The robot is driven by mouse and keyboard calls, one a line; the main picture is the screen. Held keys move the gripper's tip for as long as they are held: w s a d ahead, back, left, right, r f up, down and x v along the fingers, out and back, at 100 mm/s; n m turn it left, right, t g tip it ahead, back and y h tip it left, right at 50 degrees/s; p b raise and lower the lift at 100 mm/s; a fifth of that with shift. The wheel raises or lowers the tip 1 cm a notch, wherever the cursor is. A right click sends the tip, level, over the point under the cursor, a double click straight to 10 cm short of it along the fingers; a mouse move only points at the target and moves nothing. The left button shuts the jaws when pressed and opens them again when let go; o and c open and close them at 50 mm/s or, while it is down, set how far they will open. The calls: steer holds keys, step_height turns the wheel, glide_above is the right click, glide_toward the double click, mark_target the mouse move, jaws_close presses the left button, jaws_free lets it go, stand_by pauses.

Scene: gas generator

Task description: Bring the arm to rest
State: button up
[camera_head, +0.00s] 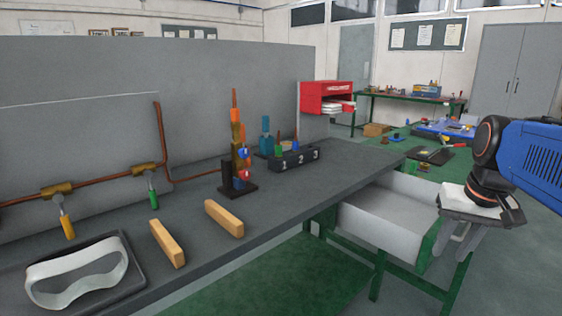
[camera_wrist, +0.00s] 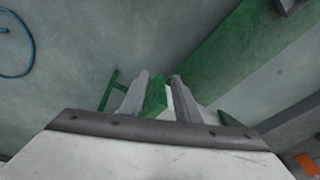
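My gripper (camera_head: 464,240) hangs at the right of the head view, pointing down, beside the open end of the white drawer (camera_head: 385,222). In the wrist view, my gripper's two fingers (camera_wrist: 158,92) stand apart with a gap between them. Green framework and a pale surface show through the gap, and nothing is held. The blue and dark part above the gripper is my arm.
The grey workbench (camera_head: 300,195) carries two wooden blocks (camera_head: 167,243), a white looped piece on a dark tray, a burner-like stand (camera_head: 237,180) and a black box (camera_head: 294,158). Copper pipes with valves run behind. A red cabinet and green table stand farther back.

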steer(key=s+a+f+n+t, duration=0.2)
steer(key=s+a+f+n, duration=0.2)
steer(key=s+a+f, duration=0.3)
steer(key=a+f, duration=0.4)
steer(key=shift+n, duration=0.4)
